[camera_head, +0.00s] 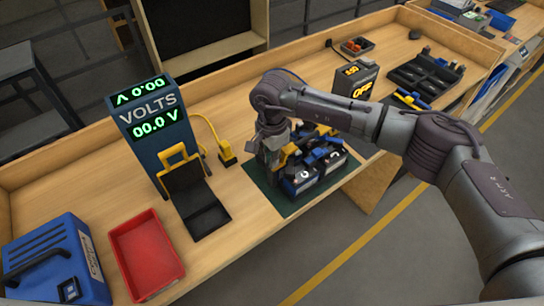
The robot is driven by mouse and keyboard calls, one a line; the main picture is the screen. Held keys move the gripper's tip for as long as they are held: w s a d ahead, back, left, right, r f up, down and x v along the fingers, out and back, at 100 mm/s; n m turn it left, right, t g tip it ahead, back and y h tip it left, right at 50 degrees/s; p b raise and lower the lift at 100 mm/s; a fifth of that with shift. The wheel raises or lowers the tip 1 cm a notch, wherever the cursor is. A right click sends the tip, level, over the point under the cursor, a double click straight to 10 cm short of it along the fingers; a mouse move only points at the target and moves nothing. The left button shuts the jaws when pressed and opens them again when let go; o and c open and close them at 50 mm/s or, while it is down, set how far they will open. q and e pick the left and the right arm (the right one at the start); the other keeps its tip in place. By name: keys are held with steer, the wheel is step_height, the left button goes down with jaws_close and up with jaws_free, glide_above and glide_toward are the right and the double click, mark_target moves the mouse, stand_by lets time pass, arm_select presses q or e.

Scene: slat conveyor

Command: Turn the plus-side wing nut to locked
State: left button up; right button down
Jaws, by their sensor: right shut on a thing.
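A battery assembly (303,181) of dark blocks with blue and yellow parts stands on a dark green mat (291,208) on the bench. My right gripper (272,160) points down at the assembly's left end. It is shut on a small part there, which its fingers and wrist hide. I cannot make out the plus-side wing nut or which way it is turned. My left gripper is not in view.
A blue voltmeter (147,121) reading 00.0 V stands left of the mat, with a black and yellow stand (194,205) before it. A red tray (146,254) and blue case (55,262) are at front left. A small black box (354,77) and black tray (426,75) stand behind my right arm.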

steer(key=shift+f+m+b, duration=0.15)
steer(key=shift+m+b, duration=0.25)
steer(key=shift+b, duration=0.45)
steer(key=m+b, duration=1.2)
steer(key=b, duration=0.3)
steer(key=m+b, duration=0.2)
steer(key=m, duration=0.1)
steer(key=shift+b, duration=0.3)
steer(key=shift+r+m+b, duration=0.2)
steer(key=shift+m+b, duration=0.35)
steer(key=shift+m, duration=0.45)
steer(key=shift+w, duration=0.1)
steer(key=c, duration=1.3)
jaws_free()
